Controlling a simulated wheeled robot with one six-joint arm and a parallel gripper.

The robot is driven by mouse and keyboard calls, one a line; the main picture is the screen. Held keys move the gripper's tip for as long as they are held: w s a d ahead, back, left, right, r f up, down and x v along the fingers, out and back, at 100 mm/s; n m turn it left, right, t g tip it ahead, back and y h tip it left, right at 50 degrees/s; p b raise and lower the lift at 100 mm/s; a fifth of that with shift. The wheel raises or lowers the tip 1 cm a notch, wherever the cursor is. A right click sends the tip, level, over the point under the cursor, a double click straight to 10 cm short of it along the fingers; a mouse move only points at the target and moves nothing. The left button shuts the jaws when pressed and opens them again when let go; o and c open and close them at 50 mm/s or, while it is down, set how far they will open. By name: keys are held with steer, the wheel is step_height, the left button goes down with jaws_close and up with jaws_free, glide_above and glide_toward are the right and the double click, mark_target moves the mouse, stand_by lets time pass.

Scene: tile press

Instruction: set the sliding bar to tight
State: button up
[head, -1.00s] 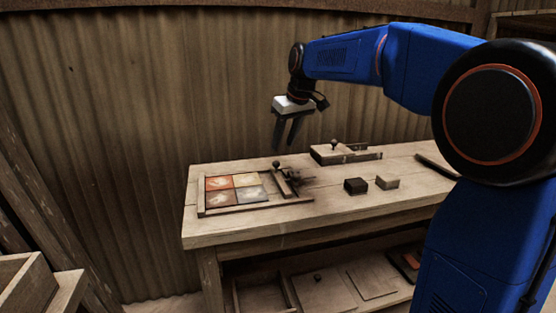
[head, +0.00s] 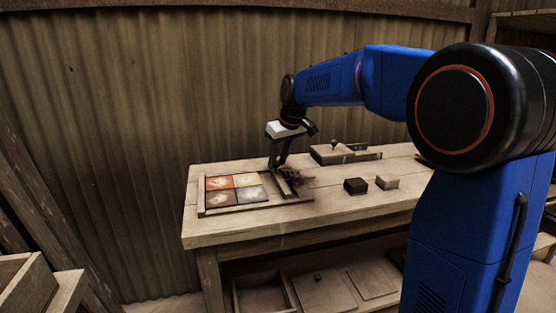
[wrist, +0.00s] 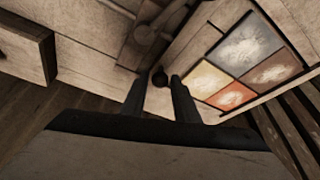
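The tile frame (head: 230,210) lies on the bench's left half and holds orange, yellow, brown and grey tiles. The wooden sliding bar (head: 282,185) stands at the tiles' right side, partly covered by my fingers. My gripper (head: 276,165) points down over the bar's far end, its fingers apart. In the wrist view the bar's dark round knob (wrist: 159,77) shows between the tips of my gripper (wrist: 158,80), with a gap on each side. I cannot tell whether the tips are down level with the knob. The tiles (wrist: 242,62) show to the right.
A dark block (head: 355,186) and a lighter block (head: 387,182) sit right of the frame. A wooden fixture with a knob (head: 335,152) stands at the back. A corrugated wall (head: 150,120) rises behind the bench. The bench's front strip is clear.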

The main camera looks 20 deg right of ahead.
jaws_close()
steer(key=shift+a, duration=2.15)
steer(key=shift+o, duration=2.2)
jaws_free()
steer(key=shift+r, duration=0.15)
steer(key=v, duration=1.7)
steer(key=shift+s, duration=0.2)
steer(key=s+d+f+m, duration=0.1)
steer(key=s+d+f, duration=0.1)
steer(key=s+f, duration=0.7)
steer(key=s+d+f+m+h, duration=0.1)
steer(key=s+d+f+m, duration=0.1)
steer(key=s+f, duration=0.7)
steer(key=s+d+f+m, duration=0.1)
steer(key=s+d+f, duration=0.3)
steer(key=s+f, duration=0.5)
steer(key=s, duration=0.9)
steer(key=shift+s+d+f+t+h, duration=0.25)
steer(key=shift+s+f+t+h, duration=0.05)
steer(key=shift+f+t+h, duration=0.1)
